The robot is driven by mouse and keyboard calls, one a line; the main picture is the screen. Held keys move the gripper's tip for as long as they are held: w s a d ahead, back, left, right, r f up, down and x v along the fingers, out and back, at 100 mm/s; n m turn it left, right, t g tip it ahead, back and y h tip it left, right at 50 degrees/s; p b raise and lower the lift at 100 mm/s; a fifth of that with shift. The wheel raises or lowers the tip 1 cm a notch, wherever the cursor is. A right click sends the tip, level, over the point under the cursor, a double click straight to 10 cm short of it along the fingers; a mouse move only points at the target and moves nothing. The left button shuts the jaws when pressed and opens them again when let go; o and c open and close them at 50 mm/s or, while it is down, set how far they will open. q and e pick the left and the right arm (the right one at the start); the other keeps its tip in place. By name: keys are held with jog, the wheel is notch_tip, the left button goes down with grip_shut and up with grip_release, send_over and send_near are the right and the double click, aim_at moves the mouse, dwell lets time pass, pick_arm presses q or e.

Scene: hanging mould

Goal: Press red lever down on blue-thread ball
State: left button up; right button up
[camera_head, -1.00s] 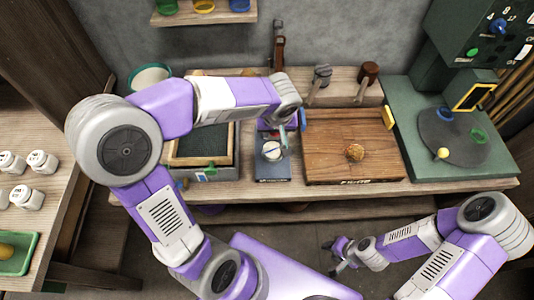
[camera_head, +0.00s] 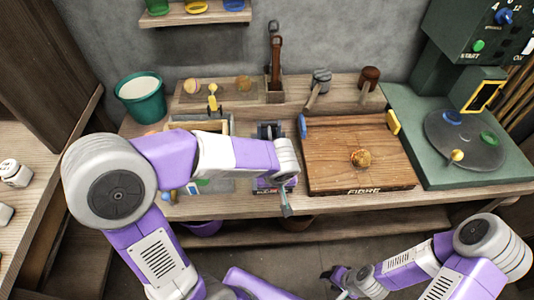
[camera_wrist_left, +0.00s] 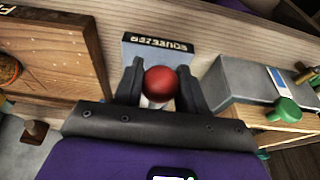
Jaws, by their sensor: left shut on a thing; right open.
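The red lever's round knob (camera_wrist_left: 162,80) sits between the fingers of my left gripper (camera_wrist_left: 160,92) in the left wrist view, and the gripper is shut on it. In the head view my left gripper (camera_head: 287,208) is low at the front of the small press (camera_head: 268,131), whose labelled front plate (camera_wrist_left: 158,50) shows in the wrist view. The ball in the press is hidden behind my left arm, so its thread cannot be seen. My right gripper (camera_head: 335,277) is open and empty, low in front of the bench.
A wooden board (camera_head: 340,135) with a brown ball (camera_head: 360,158) lies right of the press. A green machine with a round plate (camera_head: 435,140) stands farther right. A teal bin (camera_head: 142,105) and framed tray (camera_head: 172,120) are at left. Mallets (camera_head: 368,76) stand behind the board.

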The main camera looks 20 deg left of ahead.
pick_arm(q)
jog(key=shift+f, duration=0.4)
dwell(0.7)
jog(key=o, duration=1.4)
jog(key=p+v, duration=0.4)
jog(key=v, duration=0.4)
jog(key=shift+p, duration=0.35)
